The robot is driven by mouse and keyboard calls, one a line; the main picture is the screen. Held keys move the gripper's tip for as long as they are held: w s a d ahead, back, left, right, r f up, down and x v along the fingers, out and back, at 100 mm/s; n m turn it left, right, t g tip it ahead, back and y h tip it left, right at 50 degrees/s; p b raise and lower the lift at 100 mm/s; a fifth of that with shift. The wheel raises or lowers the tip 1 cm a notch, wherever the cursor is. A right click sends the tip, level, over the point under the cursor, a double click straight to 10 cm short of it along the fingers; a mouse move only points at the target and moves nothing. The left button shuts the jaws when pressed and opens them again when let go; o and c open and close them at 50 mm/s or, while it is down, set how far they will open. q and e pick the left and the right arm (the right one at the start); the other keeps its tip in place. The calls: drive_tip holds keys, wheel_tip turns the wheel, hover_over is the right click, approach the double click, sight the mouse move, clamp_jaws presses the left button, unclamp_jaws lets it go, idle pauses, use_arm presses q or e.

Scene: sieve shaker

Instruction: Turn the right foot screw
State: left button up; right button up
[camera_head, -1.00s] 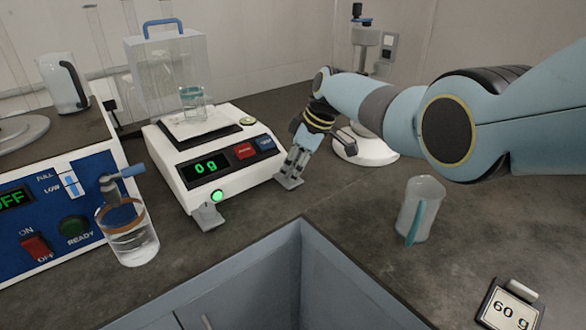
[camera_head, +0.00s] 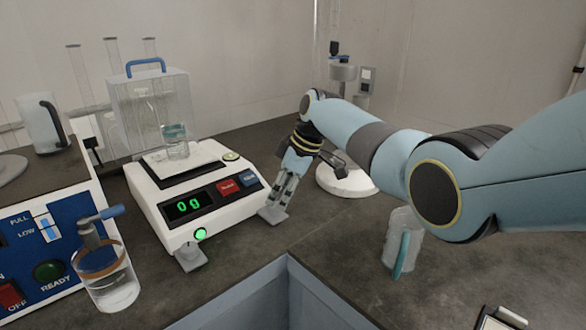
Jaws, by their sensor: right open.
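The white balance (camera_head: 217,202) stands on the dark bench left of centre, its green display reading 0 g. A small grey foot piece (camera_head: 272,214) shows at its front right corner, and a matching left foot piece (camera_head: 191,258) shows at its front left corner. My right gripper (camera_head: 279,197) points down beside the balance's right side, its fingers open just above the right foot piece. I cannot tell whether they touch it, and the screw itself is largely hidden. A round level (camera_head: 231,156) sits on the balance top. My left gripper is not in view.
A glass beaker (camera_head: 176,142) stands on the balance pan, in front of a clear cover (camera_head: 150,100).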

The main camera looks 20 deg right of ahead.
drive_tip(key=v, duration=0.8)
drive_tip(key=shift+d+r, duration=0.15)
drive_tip(key=shift+r, duration=0.2)
drive_tip(key=shift+s, duration=0.1)
